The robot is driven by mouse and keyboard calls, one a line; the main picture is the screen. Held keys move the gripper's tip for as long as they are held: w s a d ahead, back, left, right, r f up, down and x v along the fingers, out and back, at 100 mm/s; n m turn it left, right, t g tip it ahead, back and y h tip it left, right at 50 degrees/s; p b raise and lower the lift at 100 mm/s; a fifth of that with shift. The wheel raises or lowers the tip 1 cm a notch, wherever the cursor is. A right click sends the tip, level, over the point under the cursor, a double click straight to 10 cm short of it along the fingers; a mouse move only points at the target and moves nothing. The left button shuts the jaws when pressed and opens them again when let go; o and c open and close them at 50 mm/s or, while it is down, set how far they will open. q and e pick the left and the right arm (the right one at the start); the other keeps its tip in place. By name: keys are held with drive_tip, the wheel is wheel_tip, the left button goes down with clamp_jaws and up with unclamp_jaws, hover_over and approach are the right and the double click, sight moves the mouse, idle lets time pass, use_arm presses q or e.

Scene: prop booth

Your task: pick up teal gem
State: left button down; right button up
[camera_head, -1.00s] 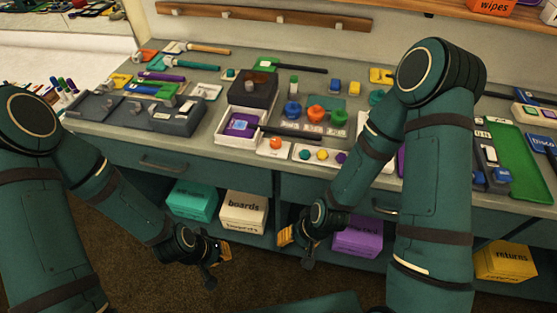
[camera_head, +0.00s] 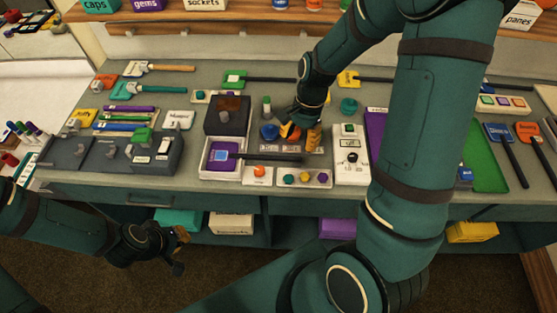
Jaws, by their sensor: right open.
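A small teal gem (camera_head: 289,178) sits at the left end of a pale tray (camera_head: 304,186), beside a yellow gem (camera_head: 304,178) and a purple gem (camera_head: 322,178). My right gripper (camera_head: 302,137) is open, pointing down over the worktop behind that tray. Its orange fingers are apart, above the row with the blue cup (camera_head: 269,132), and partly hide that row. I cannot tell whether they touch anything there. My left gripper (camera_head: 181,250) hangs in front of the bench, low and away from the gems; its finger gap is unclear.
A dark box (camera_head: 228,111) and a white-rimmed tray with a purple block (camera_head: 223,158) stand left of my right gripper. A dark bar (camera_head: 270,156) lies between gripper and gem tray. A white panel with a knob (camera_head: 352,163) is to the right. A teal round object (camera_head: 349,105) stands farther back.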

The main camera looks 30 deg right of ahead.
drive_tip(key=b, duration=0.1)
hover_over(289, 176)
drive_tip(key=d, duration=0.2)
drive_tip(key=f, duration=0.7)
drive_tip(key=shift+w+a+f, duration=0.1)
drive_tip(key=shift+w+f, duration=0.05)
drive_tip(key=shift+w, duration=0.25)
drive_tip(key=shift+x, duration=3.05)
drive_tip(key=shift+s+a, duration=0.1)
drive_tip(key=shift+a, duration=0.05)
drive_tip(key=c, duration=0.7)
